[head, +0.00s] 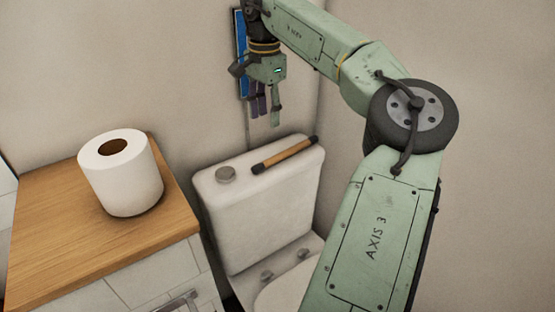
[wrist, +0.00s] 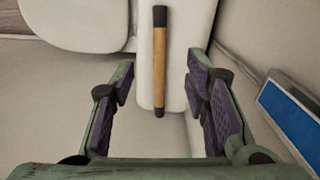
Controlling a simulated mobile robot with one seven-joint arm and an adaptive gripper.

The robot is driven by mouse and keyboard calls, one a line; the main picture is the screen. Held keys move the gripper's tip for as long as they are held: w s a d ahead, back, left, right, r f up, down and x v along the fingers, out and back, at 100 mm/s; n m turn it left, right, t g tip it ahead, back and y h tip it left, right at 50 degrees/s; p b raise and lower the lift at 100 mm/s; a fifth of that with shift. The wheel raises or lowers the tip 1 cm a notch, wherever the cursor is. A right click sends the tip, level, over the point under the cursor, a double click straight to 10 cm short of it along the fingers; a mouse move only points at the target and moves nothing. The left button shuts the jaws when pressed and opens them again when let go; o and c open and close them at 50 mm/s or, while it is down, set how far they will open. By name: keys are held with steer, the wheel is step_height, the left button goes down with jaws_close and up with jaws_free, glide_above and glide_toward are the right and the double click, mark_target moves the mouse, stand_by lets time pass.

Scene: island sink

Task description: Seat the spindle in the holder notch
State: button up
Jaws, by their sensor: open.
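The spindle (head: 285,155) is a wooden-brown rod with black ends. It lies on the white toilet tank's lid (head: 235,193). My gripper (head: 264,115) is open and empty, pointing down, above and apart from the lid near the back wall. In the wrist view the spindle (wrist: 159,62) appears lengthwise between the two spread purple-padded fingers, with nothing gripped. I cannot make out the holder or its notch in either view.
A white toilet paper roll (head: 125,185) stands upright on the wooden counter (head: 85,245) at left. A round button (head: 226,174) is on the tank lid. A blue framed panel (head: 241,55) hangs on the wall behind my gripper. It also shows in the wrist view (wrist: 288,118).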

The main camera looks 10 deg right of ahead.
step_height(320, 180, down, 3)
steer(key=b, duration=0.2)
glide_above(267, 160)
steer(key=f, duration=0.5)
steer(key=shift+s+d+f, duration=0.15)
steer(key=shift+s, duration=0.05)
steer(key=shift+w+a+f+p, duration=0.15)
steer(key=shift+f+p, duration=0.2)
steer(key=shift+f, duration=1.05)
steer(key=shift+s+a+f+p, duration=0.1)
steer(key=shift+f+p, duration=0.2)
steer(key=shift+f, duration=1.1)
jaws_close()
